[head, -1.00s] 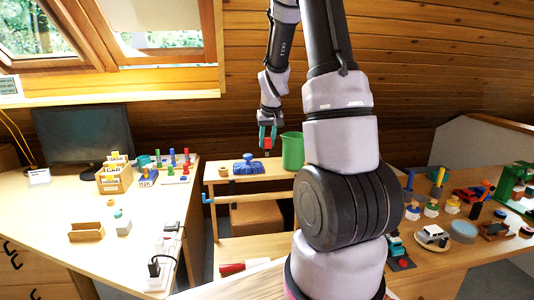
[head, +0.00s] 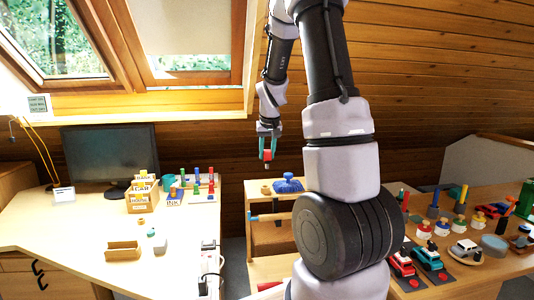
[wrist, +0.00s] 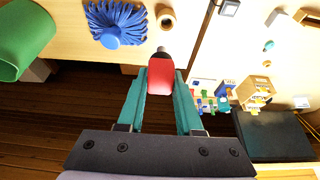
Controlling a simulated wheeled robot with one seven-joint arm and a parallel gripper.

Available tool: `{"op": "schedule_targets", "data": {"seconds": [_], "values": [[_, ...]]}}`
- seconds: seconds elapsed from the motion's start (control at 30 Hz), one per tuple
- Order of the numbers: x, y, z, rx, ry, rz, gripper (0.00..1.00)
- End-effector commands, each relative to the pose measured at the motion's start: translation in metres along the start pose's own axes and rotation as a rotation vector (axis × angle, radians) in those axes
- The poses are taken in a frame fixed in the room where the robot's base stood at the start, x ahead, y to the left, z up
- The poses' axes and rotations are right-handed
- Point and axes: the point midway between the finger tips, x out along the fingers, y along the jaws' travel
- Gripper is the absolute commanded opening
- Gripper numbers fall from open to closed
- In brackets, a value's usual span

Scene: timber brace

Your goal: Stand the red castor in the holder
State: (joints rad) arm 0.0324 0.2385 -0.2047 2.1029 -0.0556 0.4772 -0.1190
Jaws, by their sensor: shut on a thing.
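My gripper (head: 268,150) is shut on the red castor (wrist: 161,75), held in the air above the small wooden shelf stand. In the wrist view the castor is a red body with a dark, grey-tipped end pointing away from the jaws. In the head view the castor (head: 267,156) shows as a small red patch between the teal fingers. A small wooden ring (wrist: 166,18), possibly the holder, is on the stand top just beyond the castor's tip. It also shows in the head view (head: 266,189), below the gripper. The castor and ring look apart.
A blue bristled thing (wrist: 118,22) is beside the ring, and a green jug (wrist: 22,38) stands farther left in the wrist view. The left desk (head: 80,240) carries a monitor (head: 108,157), wooden boxes and pegs. The right bench holds several toys, including a teal car (head: 426,258).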

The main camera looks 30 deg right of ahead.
Motion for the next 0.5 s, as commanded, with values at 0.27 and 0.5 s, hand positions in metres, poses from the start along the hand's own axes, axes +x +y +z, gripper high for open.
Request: {"op": "schedule_targets", "data": {"seconds": [0.27, 0.5], "values": [[0.0002, -0.0001, 0.0001, 0.001, 0.0, 0.001, 0.0], [0.0037, -0.0002, 0.0016, 0.001, 0.0, 0.001, 0.0]]}}
